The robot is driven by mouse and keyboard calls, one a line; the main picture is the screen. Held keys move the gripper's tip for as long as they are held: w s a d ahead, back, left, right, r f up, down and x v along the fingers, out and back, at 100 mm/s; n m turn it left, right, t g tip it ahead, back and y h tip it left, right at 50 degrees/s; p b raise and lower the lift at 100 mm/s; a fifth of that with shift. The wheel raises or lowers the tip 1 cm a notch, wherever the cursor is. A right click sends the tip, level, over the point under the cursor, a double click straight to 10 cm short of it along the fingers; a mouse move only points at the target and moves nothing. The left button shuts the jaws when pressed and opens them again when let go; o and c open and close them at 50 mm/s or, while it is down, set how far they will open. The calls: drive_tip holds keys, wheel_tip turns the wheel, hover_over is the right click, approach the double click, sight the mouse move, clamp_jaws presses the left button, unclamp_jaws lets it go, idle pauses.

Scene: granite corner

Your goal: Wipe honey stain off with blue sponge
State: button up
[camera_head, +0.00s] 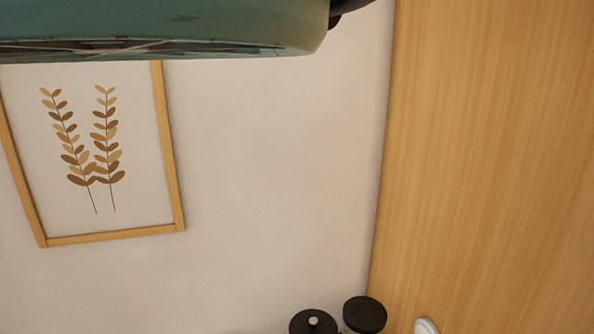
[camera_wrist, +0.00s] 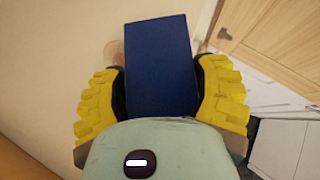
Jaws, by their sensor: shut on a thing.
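My gripper (camera_wrist: 159,85) shows in the wrist view with its yellow, ridged fingers closed on both sides of the blue sponge (camera_wrist: 160,55). The sponge is a dark blue block that sticks out beyond the fingers. A faint brownish stain (camera_wrist: 114,50) is on the pale beige surface, just left of the sponge. The sponge may hide part of it. I cannot tell whether the sponge touches that surface. Neither sponge nor stain shows in the head view.
The head view shows a framed leaf picture (camera_head: 106,160) on a pale wall (camera_head: 270,170), a wooden panel (camera_head: 490,150) at right, and two black-topped items (camera_head: 313,322) (camera_head: 365,314) at the bottom. Wooden cabinetry (camera_wrist: 275,35) and white fronts (camera_wrist: 280,145) stand right in the wrist view.

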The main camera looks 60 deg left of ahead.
drive_tip(key=shift+f+b, duration=0.45)
drive_tip(key=shift+f, duration=0.1)
